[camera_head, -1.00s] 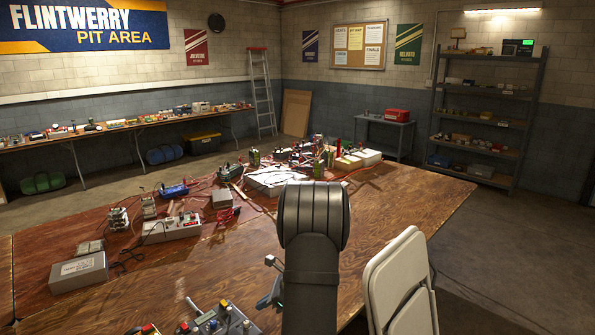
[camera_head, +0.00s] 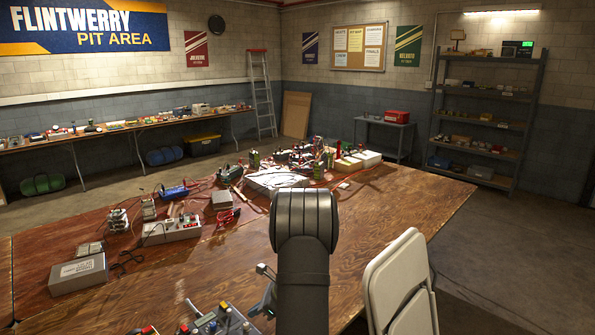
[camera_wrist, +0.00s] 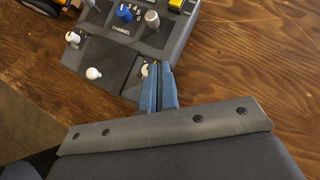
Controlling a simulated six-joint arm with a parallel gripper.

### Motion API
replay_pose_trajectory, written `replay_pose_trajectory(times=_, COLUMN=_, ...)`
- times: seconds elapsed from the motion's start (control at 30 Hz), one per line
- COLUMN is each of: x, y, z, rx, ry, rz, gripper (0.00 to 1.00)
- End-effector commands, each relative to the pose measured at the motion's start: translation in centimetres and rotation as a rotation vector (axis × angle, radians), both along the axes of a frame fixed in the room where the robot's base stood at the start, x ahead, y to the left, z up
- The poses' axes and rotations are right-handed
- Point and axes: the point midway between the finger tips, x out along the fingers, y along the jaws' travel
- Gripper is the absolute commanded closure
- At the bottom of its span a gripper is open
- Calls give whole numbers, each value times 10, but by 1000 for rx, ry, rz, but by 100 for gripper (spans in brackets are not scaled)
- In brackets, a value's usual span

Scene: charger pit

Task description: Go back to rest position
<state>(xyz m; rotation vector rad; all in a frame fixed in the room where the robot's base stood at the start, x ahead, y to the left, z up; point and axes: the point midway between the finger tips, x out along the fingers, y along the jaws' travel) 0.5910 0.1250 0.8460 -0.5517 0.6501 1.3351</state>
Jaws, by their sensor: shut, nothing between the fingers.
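My gripper (camera_wrist: 158,88) shows in the wrist view with its two blue-grey fingers together and nothing between them. It is at the near edge of a grey control box (camera_wrist: 125,45) with knobs and a "CHANNEL" label. One fingertip overlaps a white knob in the picture; I cannot tell whether they touch. In the head view my gripper (camera_head: 264,296) is partly hidden behind my dark arm, right of the control box (camera_head: 222,322), which is cut off by the bottom edge.
The wooden table (camera_head: 400,215) carries a power strip (camera_head: 171,230), a grey box (camera_head: 78,273) and several chargers and cables toward its far side. A white folding chair (camera_head: 396,275) stands at the right edge. The table's right part is mostly clear.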

Motion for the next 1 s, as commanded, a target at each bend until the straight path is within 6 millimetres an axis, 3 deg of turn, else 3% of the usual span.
replay_pose_trajectory(times=0.07, x=2, y=10, z=-7, rx=-13, ry=14, rz=6, gripper=100)
replay_pose_trajectory(times=0.43, x=7, y=8, z=2, rx=-149, ry=145, rz=3, gripper=100)
replay_pose_trajectory(times=0.87, x=0, y=-52, z=67, rx=-152, ry=149, rz=-4, gripper=100)
replay_pose_trajectory(times=1.0, x=1, y=-31, z=44, rx=-154, ry=155, rz=5, gripper=100)
